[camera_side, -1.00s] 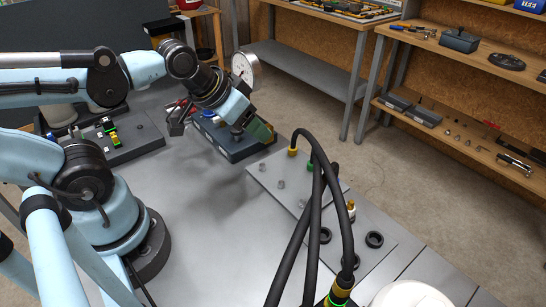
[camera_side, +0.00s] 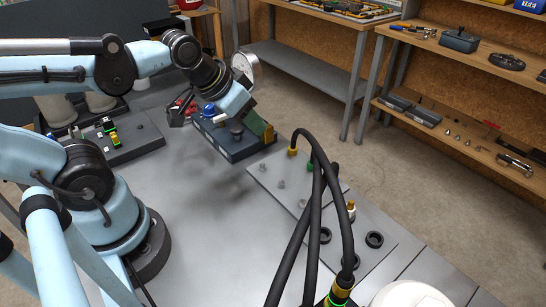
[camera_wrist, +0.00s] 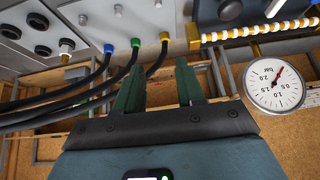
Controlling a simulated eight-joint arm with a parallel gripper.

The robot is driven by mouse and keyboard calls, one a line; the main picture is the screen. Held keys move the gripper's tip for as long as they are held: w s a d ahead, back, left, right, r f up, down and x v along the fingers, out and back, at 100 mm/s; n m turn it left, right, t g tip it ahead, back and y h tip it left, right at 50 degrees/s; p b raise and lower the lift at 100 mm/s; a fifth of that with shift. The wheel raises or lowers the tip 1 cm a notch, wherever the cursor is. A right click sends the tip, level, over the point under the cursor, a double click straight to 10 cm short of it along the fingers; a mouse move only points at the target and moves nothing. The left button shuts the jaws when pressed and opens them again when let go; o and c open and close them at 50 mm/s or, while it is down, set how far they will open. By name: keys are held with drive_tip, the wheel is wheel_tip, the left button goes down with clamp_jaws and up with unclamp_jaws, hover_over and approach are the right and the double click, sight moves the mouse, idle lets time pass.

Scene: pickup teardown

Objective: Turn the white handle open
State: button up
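A blue-grey box (camera_side: 240,152) stands at the back of the table, with a dark round knob (camera_side: 237,134) and a blue part (camera_side: 208,110) on top. The box's dark knob also shows at the top of the wrist view (camera_wrist: 229,9). My gripper (camera_side: 266,132) is over the box's right end, pointing down and to the right. In the wrist view my gripper (camera_wrist: 160,80) has two green fingers apart, with nothing held between them. Contact with the box cannot be told.
A round pressure gauge (camera_wrist: 275,85) is right of the fingers; a white-and-yellow striped line (camera_wrist: 258,29) runs above it. A grey plate (camera_side: 268,180) with fittings and black hoses (camera_side: 318,200) lies in front of the box. The table's middle is clear.

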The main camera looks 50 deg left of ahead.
drive_tip(key=w+a+r+g, duration=0.3)
drive_tip(key=a, duration=0.6)
drive_tip(key=g, duration=0.4)
approach(221, 115)
wheel_tip(221, 115, down, 8)
drive_tip(key=shift+s+f, duration=0.1)
drive_tip(key=shift+f, duration=0.05)
drive_tip(key=shift+c, duration=0.3)
clamp_jaws()
